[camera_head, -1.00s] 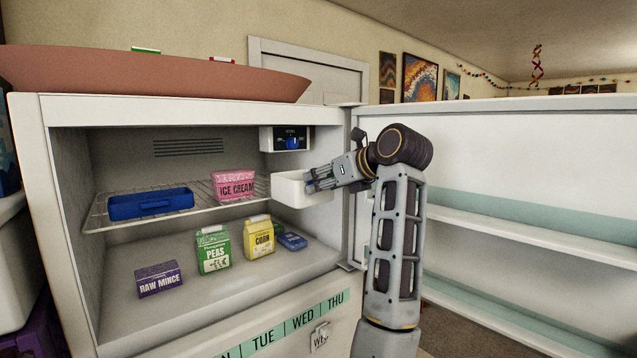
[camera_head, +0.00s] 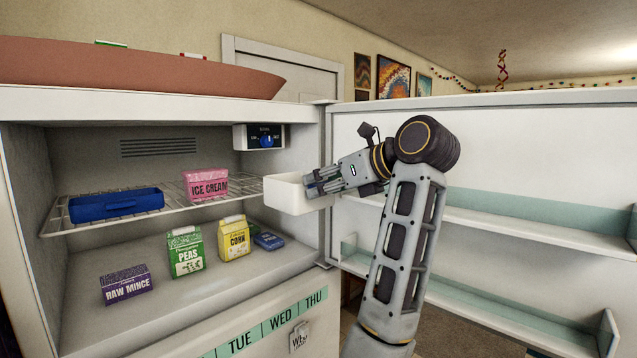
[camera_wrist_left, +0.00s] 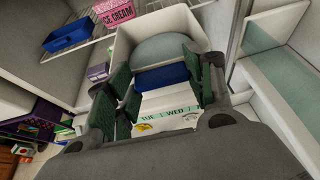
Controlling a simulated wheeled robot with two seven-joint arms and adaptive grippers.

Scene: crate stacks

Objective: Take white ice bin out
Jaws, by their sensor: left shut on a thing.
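The white ice bin (camera_head: 283,196) is a small white box at the right end of the freezer's wire shelf, below the dial box (camera_head: 260,137). It overlaps the freezer's right front edge in the head view. My left gripper (camera_head: 318,184) is shut on the bin's near right wall. In the left wrist view the bin (camera_wrist_left: 192,28) lies just beyond the gripper's fingers (camera_wrist_left: 160,88), with a greyish rounded area inside it. A blue patch shows between the fingers; I cannot tell what it is. My right gripper is not in view.
The wire shelf (camera_head: 160,197) holds a blue tray (camera_head: 115,204) and a pink ice cream box (camera_head: 206,185). Below stand raw mince (camera_head: 126,285), peas (camera_head: 186,252), corn (camera_head: 233,238) and a blue packet (camera_head: 268,240). The open door (camera_head: 540,150) stands at right.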

